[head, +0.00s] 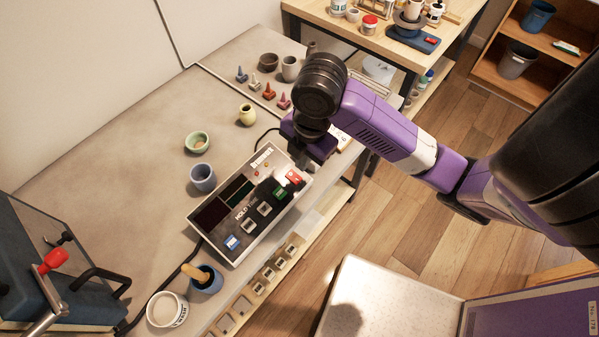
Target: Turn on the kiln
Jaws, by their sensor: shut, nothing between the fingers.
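A grey control box (228,237) lies on the worktable, with dark display windows and a row of switches along its front side. A blue switch (232,243) is at its lower left end. A green switch (281,192) and a red switch (295,177) are near its upper right end. My gripper (316,165) is shut and empty, pointing down just beyond the box's upper right end, near the red switch. I cannot tell whether it touches the box. No thing is clearly recognisable as the kiln.
A blue machine (60,290) with a red-knobbed lever stands at the lower left. A blue cup (203,178), green bowl (197,142), yellow vase (247,115) and small coloured cones stand behind the box. A white bowl (167,309) and a blue pot (206,283) are near the front edge.

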